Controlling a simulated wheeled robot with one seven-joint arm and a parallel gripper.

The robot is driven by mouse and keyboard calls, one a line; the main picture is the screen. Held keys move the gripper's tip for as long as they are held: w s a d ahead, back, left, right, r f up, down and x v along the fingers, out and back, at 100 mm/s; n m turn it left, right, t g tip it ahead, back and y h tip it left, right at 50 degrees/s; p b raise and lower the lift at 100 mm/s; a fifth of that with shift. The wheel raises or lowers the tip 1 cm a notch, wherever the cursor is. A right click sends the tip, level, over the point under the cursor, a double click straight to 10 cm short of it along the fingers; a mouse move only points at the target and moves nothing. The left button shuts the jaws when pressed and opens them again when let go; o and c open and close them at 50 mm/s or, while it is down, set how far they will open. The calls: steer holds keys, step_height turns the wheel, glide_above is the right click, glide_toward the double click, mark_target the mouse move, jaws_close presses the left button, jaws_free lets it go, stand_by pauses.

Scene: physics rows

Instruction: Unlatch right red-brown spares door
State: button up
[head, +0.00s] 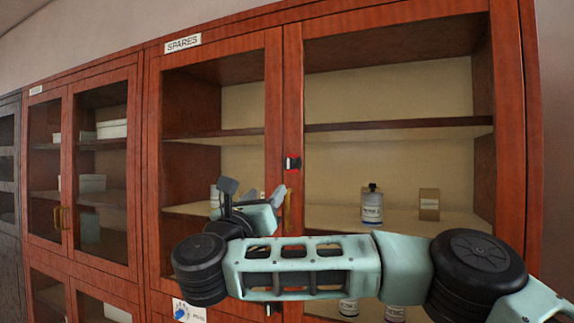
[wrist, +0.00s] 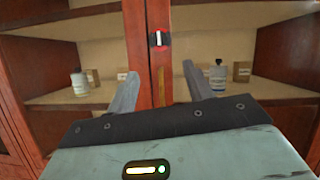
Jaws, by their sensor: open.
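The red-brown SPARES cabinet has two glass-fronted doors. Its right door (head: 515,120) looks closed against the left door (head: 154,130). A small dark latch (head: 292,163) with a light bar and a red patch sits at the meeting stiles. It also shows in the wrist view (wrist: 159,39), above and beyond my fingertips. A brass handle (head: 288,208) stands below the latch, partly hidden by my gripper. My gripper (head: 252,192) is open and empty in front of the doors, below the latch. In the wrist view its fingers (wrist: 158,85) flank the central stiles.
Shelves behind the glass hold a labelled bottle (head: 372,205) and a small brown box (head: 429,204). A blue knob on a white plate (head: 182,310) is at lower left. Another red-brown cabinet (head: 100,260) adjoins on the left. My arm crosses the lower right.

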mark_target(289, 165)
steer(key=p+x, duration=0.7)
steer(key=x, duration=0.7)
steer(key=shift+w+r, duration=0.2)
steer(key=shift+w, duration=0.15)
steer(key=shift+d, duration=0.1)
steer(key=c, duration=1)
